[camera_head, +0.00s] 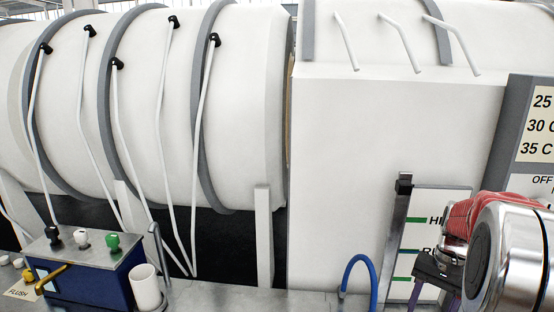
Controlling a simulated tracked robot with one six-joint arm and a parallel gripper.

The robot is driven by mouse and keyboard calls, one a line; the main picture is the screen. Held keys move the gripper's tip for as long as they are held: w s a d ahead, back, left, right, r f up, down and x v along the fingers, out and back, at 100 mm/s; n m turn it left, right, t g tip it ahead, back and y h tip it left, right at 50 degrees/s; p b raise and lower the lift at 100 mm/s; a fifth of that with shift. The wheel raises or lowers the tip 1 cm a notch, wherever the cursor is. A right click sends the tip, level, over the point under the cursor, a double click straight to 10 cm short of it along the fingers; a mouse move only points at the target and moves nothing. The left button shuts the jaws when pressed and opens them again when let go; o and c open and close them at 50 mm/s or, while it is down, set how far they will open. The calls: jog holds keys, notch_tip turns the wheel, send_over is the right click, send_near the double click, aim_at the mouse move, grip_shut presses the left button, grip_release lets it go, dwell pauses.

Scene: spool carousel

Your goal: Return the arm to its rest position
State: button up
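My arm (510,255) comes in at the lower right as a large silver joint with a reddish part behind it. My gripper (431,296) hangs at its left end, a dark body with two purplish fingers pointing down. The fingers stand apart, and the panel behind shows between them, with nothing seen held. The lower fingertips are near the bottom edge and partly hard to make out. The gripper is in front of a white level panel (430,209) with green marks.
A blue valve box (92,284) with coloured knobs, a white cup (147,288) and a blue hose (371,268) stand on the grey bench at the front. A large white ribbed tank (150,60) and white cabinet (360,150) fill the back. A temperature dial panel (540,130) is at right.

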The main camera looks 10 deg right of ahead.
jog(key=s+a+r+n+t, duration=0.2)
jog(key=s+a+r+n, duration=0.1)
jog(key=a, duration=0.6)
jog(key=s+a+r+n+t+h, duration=0.1)
jog(key=s+a+r+n+t, duration=0.1)
jog(key=a, duration=0.8)
jog(key=s+a+r+n+t+h, duration=0.1)
jog(key=a+r+n, duration=0.4)
jog(key=a, duration=0.5)
jog(key=s+t, duration=0.1)
jog(key=s, duration=0.1)
jog(key=shift+s+a+t, duration=0.2)
jog(key=shift+s+t, duration=0.1)
jog(key=shift+t, duration=0.1)
